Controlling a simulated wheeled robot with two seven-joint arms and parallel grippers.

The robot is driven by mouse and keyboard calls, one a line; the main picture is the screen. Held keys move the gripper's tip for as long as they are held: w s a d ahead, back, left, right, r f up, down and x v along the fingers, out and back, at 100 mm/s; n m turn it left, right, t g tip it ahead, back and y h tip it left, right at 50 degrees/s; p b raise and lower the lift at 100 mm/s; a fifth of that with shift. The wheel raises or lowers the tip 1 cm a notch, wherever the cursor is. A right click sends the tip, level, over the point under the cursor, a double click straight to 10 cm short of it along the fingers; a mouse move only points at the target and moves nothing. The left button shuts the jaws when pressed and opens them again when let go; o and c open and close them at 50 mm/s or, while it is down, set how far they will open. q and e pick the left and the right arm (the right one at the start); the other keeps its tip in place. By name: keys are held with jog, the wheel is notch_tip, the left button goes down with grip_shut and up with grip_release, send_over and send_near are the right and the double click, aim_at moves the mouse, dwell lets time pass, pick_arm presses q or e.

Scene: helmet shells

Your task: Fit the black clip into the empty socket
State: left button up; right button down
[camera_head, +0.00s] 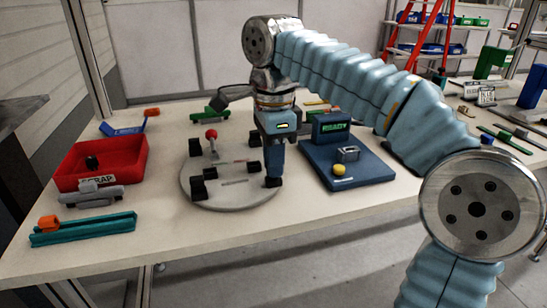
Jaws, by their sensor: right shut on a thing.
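My right gripper (273,181) comes down from above onto the right edge of a round grey plate (232,201). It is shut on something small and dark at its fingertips. The held thing is mostly hidden, so I cannot tell its shape or whether it touches a socket. Several black blocks stand on the plate, one at the front left (198,189) and one at the back left (194,147). A black piece (91,162) lies in the red bin (129,158). I cannot pick out the empty socket. My left gripper is not in view.
A red-knobbed lever (211,135) stands on the plate. Right of my gripper is a blue device (375,168) with a lit display and a yellow button (339,169). A grey tool (90,196) and a teal rail (85,231) lie at left. The front table strip is clear.

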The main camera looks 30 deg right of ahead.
jog(key=shift+f, duration=0.4)
jog(key=c, duration=1)
grip_release()
jog(key=shift+c, duration=0.2)
notch_tip(320, 180, up, 12)
jog(key=p, duration=0.4)
